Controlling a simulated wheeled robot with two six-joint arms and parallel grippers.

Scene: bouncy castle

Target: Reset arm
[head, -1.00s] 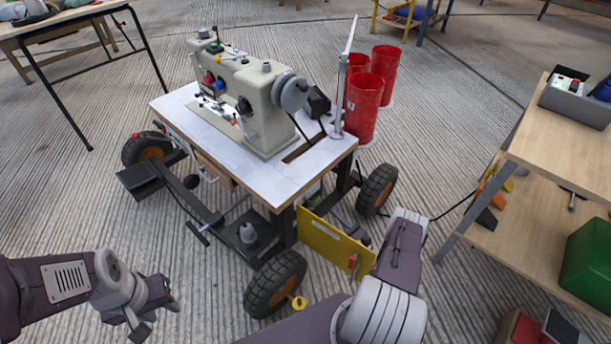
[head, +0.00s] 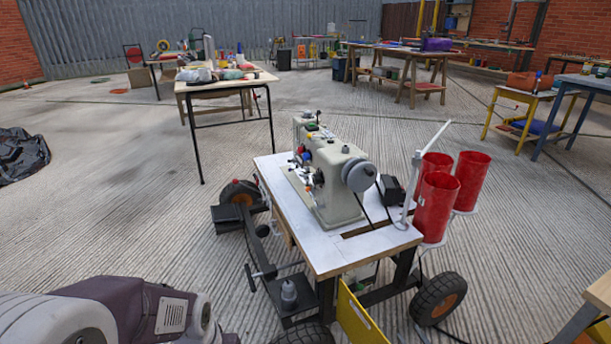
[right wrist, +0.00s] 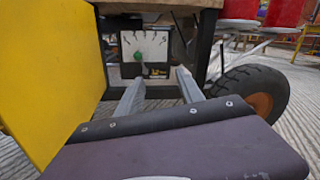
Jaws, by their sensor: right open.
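My right gripper (right wrist: 160,80) shows in the right wrist view, its two grey fingers apart with nothing between them. It points under the sewing machine table, toward a box with a pale face and a green knob (right wrist: 139,56). A yellow panel (right wrist: 45,75) stands close on its left. In the head view my left arm (head: 150,308) comes in at the lower left; its jaws are cut off by the bottom edge. My right arm is not seen there.
A wheeled white-topped table (head: 375,240) carries a cream sewing machine (head: 335,190). Red cylinders (head: 437,205) stand at its right. A tyre (head: 438,298) also shows in the wrist view (right wrist: 250,90). Another worktable (head: 228,84) stands behind.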

